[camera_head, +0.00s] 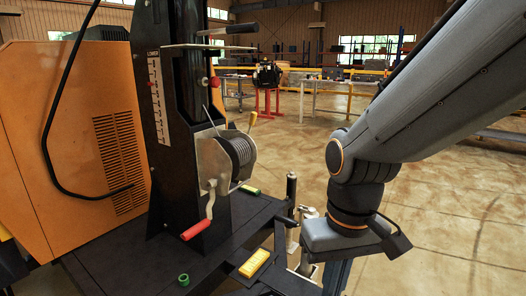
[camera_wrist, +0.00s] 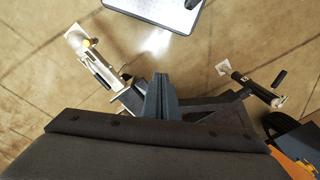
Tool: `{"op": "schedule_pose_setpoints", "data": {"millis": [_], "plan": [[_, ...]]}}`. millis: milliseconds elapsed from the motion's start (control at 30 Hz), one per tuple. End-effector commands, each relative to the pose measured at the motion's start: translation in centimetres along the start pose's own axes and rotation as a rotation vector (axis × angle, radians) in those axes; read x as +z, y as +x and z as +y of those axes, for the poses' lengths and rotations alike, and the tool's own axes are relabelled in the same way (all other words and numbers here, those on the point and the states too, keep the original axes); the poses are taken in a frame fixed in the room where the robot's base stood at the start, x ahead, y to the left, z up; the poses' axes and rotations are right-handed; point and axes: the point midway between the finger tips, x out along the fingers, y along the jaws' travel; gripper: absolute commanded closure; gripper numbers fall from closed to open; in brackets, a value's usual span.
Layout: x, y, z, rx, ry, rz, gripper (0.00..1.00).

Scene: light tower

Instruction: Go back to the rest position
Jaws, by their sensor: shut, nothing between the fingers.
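My gripper (camera_wrist: 160,88) shows in the wrist camera view as dark fingers closed together, with nothing between them. It points down over the tower's trailer frame and the concrete floor. In the head camera view my arm reaches in from the upper right and its wrist is bent down beside the black trailer deck (camera_head: 115,262). The fingers are not clear in that view. The light tower's mast (camera_head: 181,100) stands upright on the deck, with a cable winch (camera_head: 236,150) and its red-handled crank (camera_head: 197,229) on it.
An orange cabinet (camera_head: 75,130) stands at the left. A yellow block (camera_head: 254,263) and a green ring (camera_head: 184,280) are on the trailer. A post (camera_head: 291,190) rises close to my wrist. Open floor (camera_head: 460,235) lies at right; yellow rails and benches stand behind.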

Motion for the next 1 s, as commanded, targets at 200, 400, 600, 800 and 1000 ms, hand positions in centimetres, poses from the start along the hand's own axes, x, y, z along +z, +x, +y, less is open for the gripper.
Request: {"op": "schedule_pose_setpoints", "data": {"millis": [200,400,600,800,1000], "plan": [[0.4,-3.3,1.9,0.014,0.068,-0.003,1.0],[0.9,-6.0,4.3,0.029,0.135,-0.004,1.0],[1.5,-7.5,6.0,0.037,0.184,-0.004,1.0],[1.6,-7.8,6.9,0.041,0.2,-0.003,1.0],[1.6,-7.7,6.9,0.041,0.2,-0.002,1.0]]}}
